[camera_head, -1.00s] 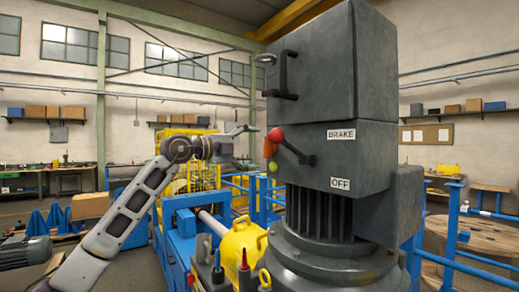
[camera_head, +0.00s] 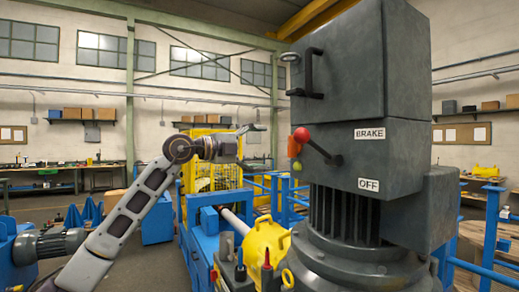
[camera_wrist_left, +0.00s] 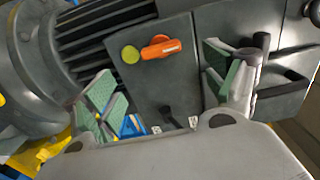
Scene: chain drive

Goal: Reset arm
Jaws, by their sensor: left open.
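My left gripper (camera_head: 252,145) is open and empty, held in the air left of the grey machine housing (camera_head: 340,70) in the head view. My left arm (camera_head: 135,205) reaches up from the lower left and is bent at its elbow. The left wrist view shows the open fingers with green pads (camera_wrist_left: 165,88), apart, with the housing beyond them. An orange part (camera_wrist_left: 161,48) and a yellow-green button (camera_wrist_left: 131,54) show on the housing. My right gripper is not seen.
A yellow rounded casing (camera_head: 266,243) and blue machine frames (camera_head: 200,262) stand below the gripper. Blue railings (camera_head: 490,235) and a wooden reel stand at the right. A grey motor (camera_head: 55,243) is at the lower left. Open air lies around the gripper.

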